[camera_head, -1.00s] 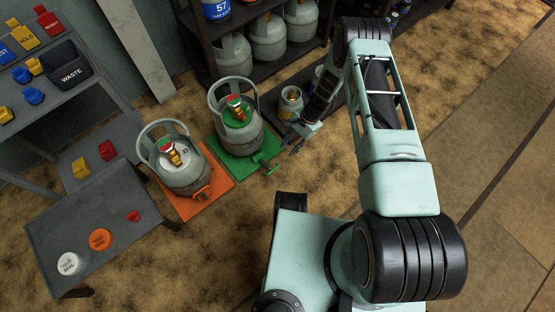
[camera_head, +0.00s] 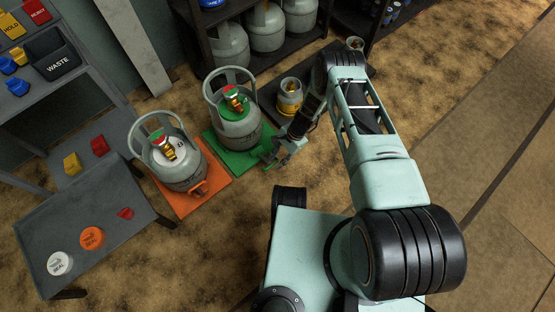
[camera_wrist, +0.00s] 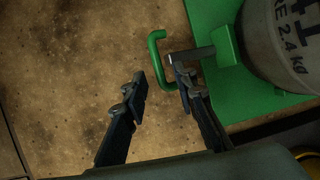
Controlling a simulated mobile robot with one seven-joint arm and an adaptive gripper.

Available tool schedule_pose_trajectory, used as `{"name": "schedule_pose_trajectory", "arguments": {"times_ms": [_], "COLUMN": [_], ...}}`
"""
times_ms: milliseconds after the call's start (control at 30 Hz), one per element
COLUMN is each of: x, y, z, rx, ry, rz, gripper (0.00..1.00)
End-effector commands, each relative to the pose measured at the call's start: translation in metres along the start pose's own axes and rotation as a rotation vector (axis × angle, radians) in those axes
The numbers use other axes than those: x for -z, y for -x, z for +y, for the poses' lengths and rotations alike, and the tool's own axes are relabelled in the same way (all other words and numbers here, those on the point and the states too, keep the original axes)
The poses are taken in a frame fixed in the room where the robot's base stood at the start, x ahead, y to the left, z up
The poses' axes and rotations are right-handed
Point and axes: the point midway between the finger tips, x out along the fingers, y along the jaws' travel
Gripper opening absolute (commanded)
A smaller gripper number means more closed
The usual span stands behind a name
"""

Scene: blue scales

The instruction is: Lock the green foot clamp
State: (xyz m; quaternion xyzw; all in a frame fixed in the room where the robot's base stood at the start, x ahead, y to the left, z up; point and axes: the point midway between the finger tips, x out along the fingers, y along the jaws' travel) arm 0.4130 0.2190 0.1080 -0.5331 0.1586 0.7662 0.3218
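The green foot clamp (camera_wrist: 228,47) sits at the edge of the green scale (camera_wrist: 209,14). Its bent green handle (camera_wrist: 155,50) sticks out over the floor in the wrist view, beside a grey metal bar (camera_wrist: 190,54). A grey gas cylinder (camera_head: 234,128) with a green collar stands on the green scale (camera_head: 244,162). My gripper (camera_wrist: 161,77) is open, with the lower end of the handle appearing between its fingertips. Whether a finger touches it I cannot tell. In the head view my gripper (camera_head: 274,162) is at the scale's right corner and partly hides the clamp.
An orange scale (camera_head: 208,197) with another cylinder (camera_head: 168,154) stands to the left. A small yellow-banded cylinder (camera_head: 290,96) is behind my wrist. A rack of cylinders (camera_head: 264,27) is at the back, a low grey table (camera_head: 90,205) at the left. Floor in front is open.

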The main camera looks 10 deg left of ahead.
Motion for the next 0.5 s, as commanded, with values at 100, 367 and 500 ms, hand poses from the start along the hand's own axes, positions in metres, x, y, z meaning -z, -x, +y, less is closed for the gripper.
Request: {"name": "schedule_pose_trajectory", "arguments": {"times_ms": [100,367,500], "x": [0.0001,0.0001,0.0002], "y": [-0.0007,-0.0003,-0.0002], "z": [-0.0002,-0.0003,-0.0002], "rx": [0.000,0.000,0.000], "ry": [0.000,0.000,0.000], "rz": [0.001,0.001,0.001], "gripper": [0.26,0.13,0.00]}}
